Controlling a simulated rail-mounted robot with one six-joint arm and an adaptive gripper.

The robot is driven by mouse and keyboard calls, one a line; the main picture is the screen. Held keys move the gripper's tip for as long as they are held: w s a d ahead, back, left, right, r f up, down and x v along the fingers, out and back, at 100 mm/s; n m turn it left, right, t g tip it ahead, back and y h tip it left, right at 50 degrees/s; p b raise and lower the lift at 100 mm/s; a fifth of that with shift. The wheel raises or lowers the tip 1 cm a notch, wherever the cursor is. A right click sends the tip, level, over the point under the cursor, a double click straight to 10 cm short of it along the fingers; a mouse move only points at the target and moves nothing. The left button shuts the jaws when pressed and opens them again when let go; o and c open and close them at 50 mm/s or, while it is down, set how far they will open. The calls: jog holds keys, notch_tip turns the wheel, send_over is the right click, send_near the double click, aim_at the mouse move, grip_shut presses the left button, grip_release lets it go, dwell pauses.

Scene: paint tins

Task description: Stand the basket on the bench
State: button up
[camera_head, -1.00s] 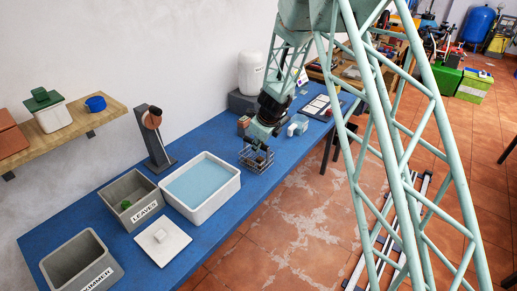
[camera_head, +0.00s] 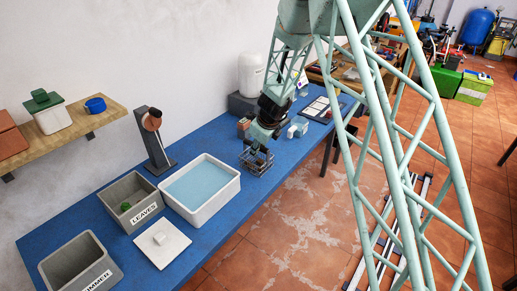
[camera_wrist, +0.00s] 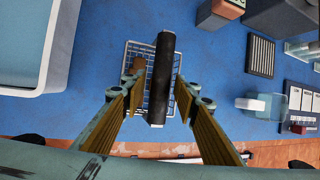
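The wire basket (camera_head: 263,168) is on the blue bench (camera_head: 215,133) near its front edge, right of the white water tub; it looks upright. A thick black bar (camera_wrist: 162,75), apparently the basket's handle, runs between my fingers. My gripper (camera_head: 257,149) points down over the basket. In the wrist view the fingers of my gripper (camera_wrist: 159,88) stand apart on either side of the bar, with blue showing between. Contact is not visible.
The white tub (camera_head: 228,192) of blue liquid, the grey LEAVES bin (camera_head: 146,213), another grey bin (camera_head: 95,275) and a white lid (camera_head: 172,250) fill the left. A brown block (camera_head: 243,124) and pale blue-white object (camera_head: 298,130) are close to my gripper.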

jog(key=shift+r, duration=0.2)
jog(key=shift+s+r, duration=0.1)
jog(key=shift+r, duration=0.2)
jog(key=p+v, duration=0.4)
jog(key=v, duration=0.7)
jog(key=shift+p, duration=0.35)
jog(key=shift+s+r, duration=0.1)
jog(key=shift+r, duration=0.1)
jog(key=s+d+r+n, duration=0.3)
jog(key=s+r+n, duration=0.1)
jog(key=s+r, duration=0.45)
jog(key=s+d+r+n, duration=0.35)
jog(key=s+r, duration=0.35)
jog(key=r, duration=0.3)
jog(key=s+d+r+n, duration=0.2)
jog(key=s+r+n, duration=0.3)
jog(key=s+r, duration=0.3)
jog(key=s+d+r+n, duration=0.2)
jog(key=s+d+n, duration=0.2)
jog(key=s, duration=0.7)
jog(key=s+d+r+n+h, duration=0.1)
jog(key=s+d+n, duration=0.3)
jog(key=s, duration=0.8)
jog(key=s+d+r+n+g+h, duration=0.1)
jog(key=s+d+r+n, duration=0.2)
jog(key=s, duration=0.9)
jog(key=d+n, duration=0.1)
jog(key=d, duration=0.2)
jog(key=shift+d+r, duration=0.35)
jog(key=shift+d, duration=0.05)
